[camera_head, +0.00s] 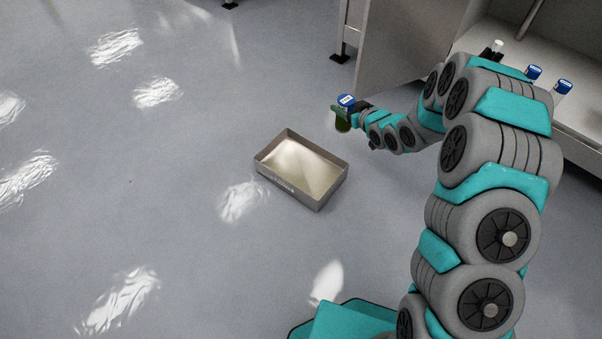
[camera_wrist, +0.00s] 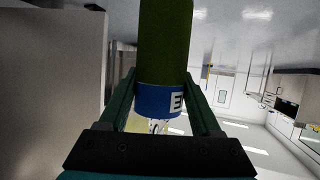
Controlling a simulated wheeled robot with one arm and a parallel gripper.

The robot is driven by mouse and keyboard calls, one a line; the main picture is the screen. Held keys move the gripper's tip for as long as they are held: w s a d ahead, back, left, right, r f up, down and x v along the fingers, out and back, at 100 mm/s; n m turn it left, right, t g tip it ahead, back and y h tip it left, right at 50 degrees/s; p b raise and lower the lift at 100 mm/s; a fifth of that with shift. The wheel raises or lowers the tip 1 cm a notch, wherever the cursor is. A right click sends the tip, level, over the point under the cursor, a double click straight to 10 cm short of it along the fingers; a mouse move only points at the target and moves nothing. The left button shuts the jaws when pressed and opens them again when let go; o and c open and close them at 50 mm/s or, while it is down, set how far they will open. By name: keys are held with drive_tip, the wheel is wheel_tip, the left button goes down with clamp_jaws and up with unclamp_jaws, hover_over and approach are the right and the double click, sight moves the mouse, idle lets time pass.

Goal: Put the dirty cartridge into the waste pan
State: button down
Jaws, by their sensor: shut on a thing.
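The dirty cartridge has a dark green body (camera_head: 342,124) and a blue cap with white lettering. In the wrist view the cartridge (camera_wrist: 165,45) is between the two fingers, which clasp it around the blue cap. My gripper (camera_head: 350,111) is shut on it and holds it roughly upright, cap on top, in the head view. The waste pan (camera_head: 288,188) is a shallow grey-brown rectangular tray on the floor, with no object seen inside. The gripper and cartridge appear beyond and to the right of the pan in the picture, apart from it.
Two more blue-capped cartridges (camera_head: 534,72) (camera_head: 564,87) and a small white-topped item (camera_head: 497,46) stand by the pale bench or cabinet (camera_head: 580,120) at right. A large grey panel (camera_head: 405,45) stands behind my gripper. The floor left of the pan is clear.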

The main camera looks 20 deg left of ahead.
drive_tip(key=s+a+f+n+g+y+b, duration=0.2)
drive_tip(key=s+a+f, duration=0.2)
drive_tip(key=a+f, duration=0.6)
drive_tip(key=shift+s+a+f+b, duration=0.1)
drive_tip(key=shift+a+f+b, duration=0.1)
drive_tip(key=shift+f, duration=1.3)
drive_tip(key=shift+s+a+f+b, duration=0.1)
drive_tip(key=shift+a+f, duration=0.05)
drive_tip(key=shift+f, duration=1.35)
drive_tip(key=shift+a+f+b, duration=0.1)
drive_tip(key=shift+a+f, duration=0.1)
drive_tip(key=shift+f, duration=1.3)
drive_tip(key=shift+f, duration=0.2)
drive_tip(key=shift+c, duration=0.4)
unclamp_jaws()
